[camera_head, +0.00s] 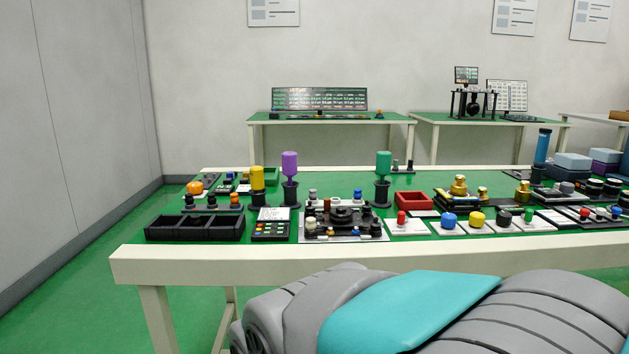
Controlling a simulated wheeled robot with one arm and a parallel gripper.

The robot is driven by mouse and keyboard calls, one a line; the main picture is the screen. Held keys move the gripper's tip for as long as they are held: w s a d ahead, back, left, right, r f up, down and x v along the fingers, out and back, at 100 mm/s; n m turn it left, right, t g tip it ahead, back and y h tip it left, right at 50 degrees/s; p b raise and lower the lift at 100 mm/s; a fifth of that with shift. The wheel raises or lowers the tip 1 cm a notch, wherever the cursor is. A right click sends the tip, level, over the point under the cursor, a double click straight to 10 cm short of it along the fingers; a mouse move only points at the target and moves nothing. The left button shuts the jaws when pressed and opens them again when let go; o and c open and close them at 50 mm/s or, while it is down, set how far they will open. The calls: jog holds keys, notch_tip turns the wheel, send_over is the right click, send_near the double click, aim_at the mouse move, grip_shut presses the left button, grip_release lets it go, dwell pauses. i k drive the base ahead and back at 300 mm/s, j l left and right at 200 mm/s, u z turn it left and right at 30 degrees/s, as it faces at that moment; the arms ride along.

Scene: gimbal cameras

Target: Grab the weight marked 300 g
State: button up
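No 300 g marking is legible in the head view. Brass-coloured pieces that look like weights stand on the right half of the near table: a stepped one (459,188), a small one (482,194) and another further right (522,191). Dark round pieces (595,188) near the right edge may also be weights; I cannot tell. My gripper is outside the picture; only my grey and teal arm shows along the bottom, in front of the table.
The near table (250,262) has a cream edge and a crowded green top. A black tray (195,228), a keypad device (271,226), a red box (414,201) and coloured knobs stand near its front. Tall purple (290,164) and green (384,164) handles rise behind.

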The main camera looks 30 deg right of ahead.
aim_at(459, 189)
jog(key=z, duration=1.7)
